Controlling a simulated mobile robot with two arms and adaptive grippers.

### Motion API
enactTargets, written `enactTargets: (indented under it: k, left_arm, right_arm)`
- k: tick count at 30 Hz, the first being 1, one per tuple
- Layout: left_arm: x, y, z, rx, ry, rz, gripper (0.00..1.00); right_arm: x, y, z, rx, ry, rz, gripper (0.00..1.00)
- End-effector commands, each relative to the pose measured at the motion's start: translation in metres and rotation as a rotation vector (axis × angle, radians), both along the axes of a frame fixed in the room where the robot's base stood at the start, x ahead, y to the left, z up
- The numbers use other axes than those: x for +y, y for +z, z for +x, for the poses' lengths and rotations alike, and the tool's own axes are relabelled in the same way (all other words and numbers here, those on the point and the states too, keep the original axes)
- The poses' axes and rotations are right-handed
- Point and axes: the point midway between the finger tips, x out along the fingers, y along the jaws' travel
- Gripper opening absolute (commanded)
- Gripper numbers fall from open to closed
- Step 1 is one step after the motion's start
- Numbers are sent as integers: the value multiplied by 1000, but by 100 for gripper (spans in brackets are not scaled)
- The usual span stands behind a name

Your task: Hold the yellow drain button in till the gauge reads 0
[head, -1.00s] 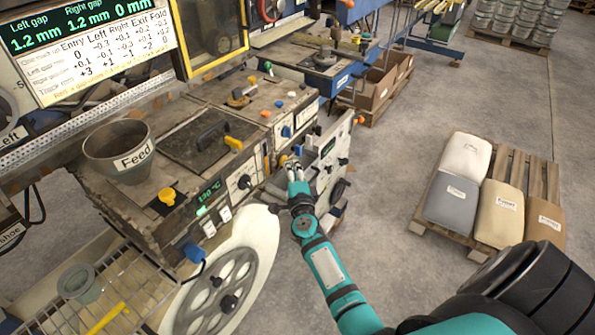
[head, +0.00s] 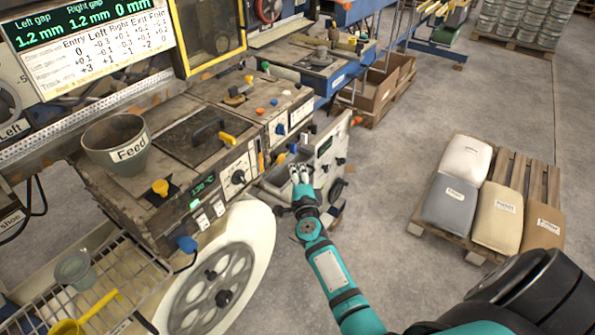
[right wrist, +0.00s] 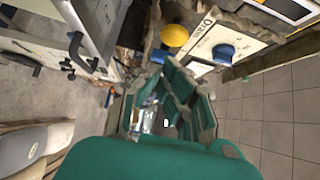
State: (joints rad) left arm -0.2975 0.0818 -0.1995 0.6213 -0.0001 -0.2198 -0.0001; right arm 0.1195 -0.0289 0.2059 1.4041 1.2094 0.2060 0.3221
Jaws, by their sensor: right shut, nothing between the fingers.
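A round yellow button (right wrist: 174,36) shows in the right wrist view, on a worn panel beside a white label whose first letter looks like D. A blue button (right wrist: 224,53) is on the same panel. In the head view a small yellow spot (head: 281,158) beyond my right gripper may be the same button. My right gripper (head: 300,170) is shut and empty, just in front of the small machine's side panel. In the right wrist view its fingers (right wrist: 172,82) are below the yellow button and look apart from it. I cannot make out the gauge's reading. My left gripper is out of view.
The feed machine with its Feed pot (head: 115,148) and a yellow knob (head: 160,187) stands at the left. A large wheel (head: 215,280) is below it. A pallet with sacks (head: 463,158) is on the right. The floor between is clear.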

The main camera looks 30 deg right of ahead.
Motion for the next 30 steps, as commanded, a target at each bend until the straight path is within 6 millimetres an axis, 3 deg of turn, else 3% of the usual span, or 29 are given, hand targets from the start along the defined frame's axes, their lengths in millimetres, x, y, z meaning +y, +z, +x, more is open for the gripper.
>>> enactTargets:
  k: [8,18,30]
  left_arm:
    - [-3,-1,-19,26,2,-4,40]
    - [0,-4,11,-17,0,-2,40]
    - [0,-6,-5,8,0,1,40]
  right_arm:
    - [15,-2,-35,2,-1,2,0]
    - [34,-2,-84,1,-3,0,0]
    - [38,-1,-93,0,-3,0,0]
